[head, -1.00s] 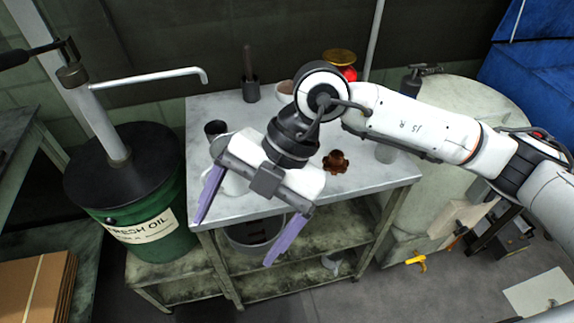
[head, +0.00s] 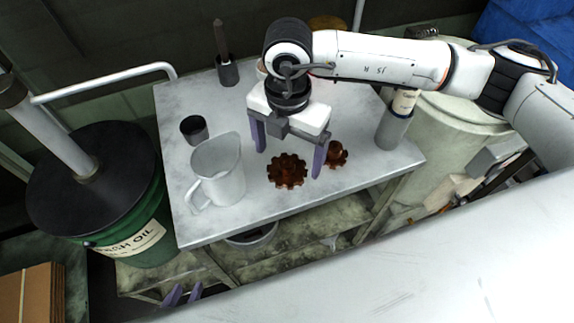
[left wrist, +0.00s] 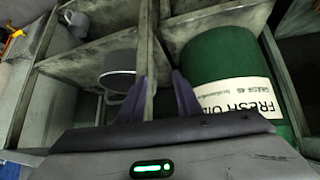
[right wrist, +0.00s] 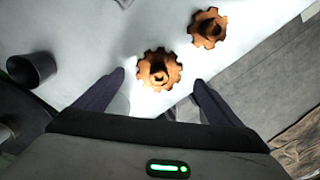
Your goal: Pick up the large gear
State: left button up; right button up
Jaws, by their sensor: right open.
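The large gear (head: 287,171), a brown toothed wheel, lies flat on the grey table near its front edge. My right gripper (head: 288,150) is open and empty above the table, just behind the large gear. In the right wrist view, the large gear (right wrist: 159,69) shows between and slightly beyond the two open fingers (right wrist: 159,80), apart from them. A smaller brown gear (head: 336,154) lies to its right, and also shows in the right wrist view (right wrist: 208,28). My left gripper (head: 182,294) is low in front of the table, its fingers apart and empty.
A pitcher (head: 217,172) and a dark cup (head: 194,131) stand left of the large gear. A metal cylinder (head: 394,130) stands at the table's right. A green oil drum (head: 150,237) is beside the table. A pot (left wrist: 117,68) sits on the lower shelf.

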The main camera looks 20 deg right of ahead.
aim_at(287, 162)
jog(key=shift+f, duration=1.8)
jog(key=c, duration=1.8)
jog(key=shift+o, duration=0.2)
jog(key=shift+w+r, duration=0.1)
